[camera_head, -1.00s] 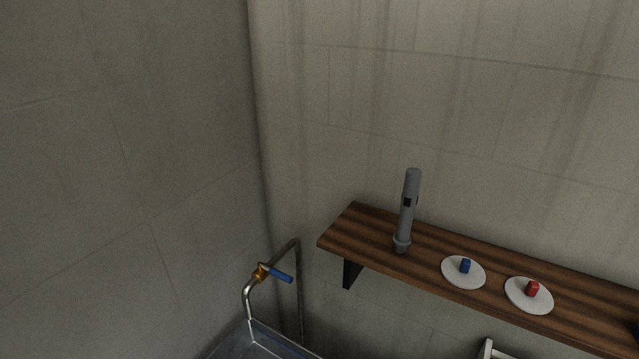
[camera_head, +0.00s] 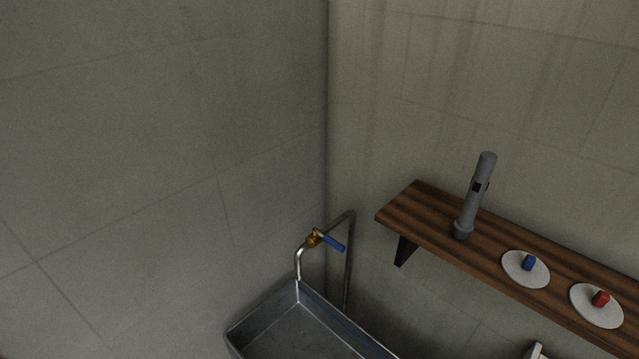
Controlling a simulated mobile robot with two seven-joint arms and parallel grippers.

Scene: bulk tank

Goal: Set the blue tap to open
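The blue tap's lever handle (camera_head: 334,243) sticks out to the right from a brass valve body (camera_head: 314,238). The valve sits on a bent metal pipe (camera_head: 298,262) whose spout points down over a grey metal tank (camera_head: 262,315). The lever points right and slightly down, across the line of the spout pipe as far as I can tell. Neither of my grippers shows in the head view.
A wooden shelf (camera_head: 400,220) juts from the right wall. It bears a grey flashlight-like cylinder (camera_head: 473,200), a white disc (camera_head: 512,272) with a blue cube (camera_head: 529,262), and another disc (camera_head: 590,315) with a red cube (camera_head: 601,298). A white object (camera_head: 536,350) shows below.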

